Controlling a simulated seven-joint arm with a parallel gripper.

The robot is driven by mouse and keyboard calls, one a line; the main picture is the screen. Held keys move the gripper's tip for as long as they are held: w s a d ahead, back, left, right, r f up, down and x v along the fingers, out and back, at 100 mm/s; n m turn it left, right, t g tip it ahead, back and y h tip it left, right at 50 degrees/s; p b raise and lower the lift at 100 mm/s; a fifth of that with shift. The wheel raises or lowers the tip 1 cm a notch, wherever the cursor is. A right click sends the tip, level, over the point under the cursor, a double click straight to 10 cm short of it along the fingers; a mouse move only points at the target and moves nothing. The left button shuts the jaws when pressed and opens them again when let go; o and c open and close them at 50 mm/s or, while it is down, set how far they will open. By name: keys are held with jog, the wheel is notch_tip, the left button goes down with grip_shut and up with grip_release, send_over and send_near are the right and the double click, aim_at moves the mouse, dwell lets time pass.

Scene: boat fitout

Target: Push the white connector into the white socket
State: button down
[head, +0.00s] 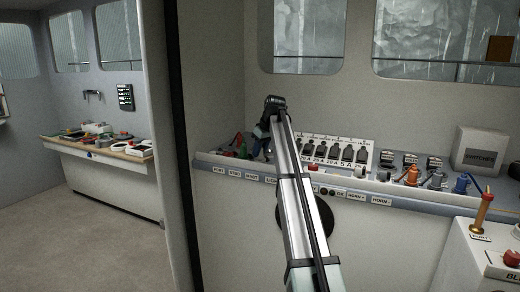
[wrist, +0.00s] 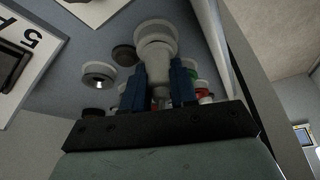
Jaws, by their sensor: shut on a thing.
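My gripper (wrist: 158,85) shows in the wrist view with its two blue fingers closed on the white connector (wrist: 155,38). The connector is a pale body with a wide round end that stands out beyond the fingertips. A light-rimmed round fitting with a dark centre (wrist: 98,72) is on the grey panel to the left of the fingers, apart from the connector. I cannot tell whether it is the white socket. In the head view my gripper (head: 262,145) is low over the left part of the console, partly behind my arm, and the connector cannot be made out.
Red and green parts (wrist: 203,92) lie behind the right finger. A board of dark breakers (head: 335,151) stands right of my gripper on the console. Orange and blue plugs (head: 411,174) and a white switches box (head: 479,151) are farther right. A wall rises behind the console.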

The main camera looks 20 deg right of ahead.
jog(key=c, duration=0.8)
grip_release()
jog(key=shift+r, duration=0.1)
jog(key=v, duration=1.3)
jog(key=shift+s+r, duration=0.2)
jog(key=shift+s, duration=0.05)
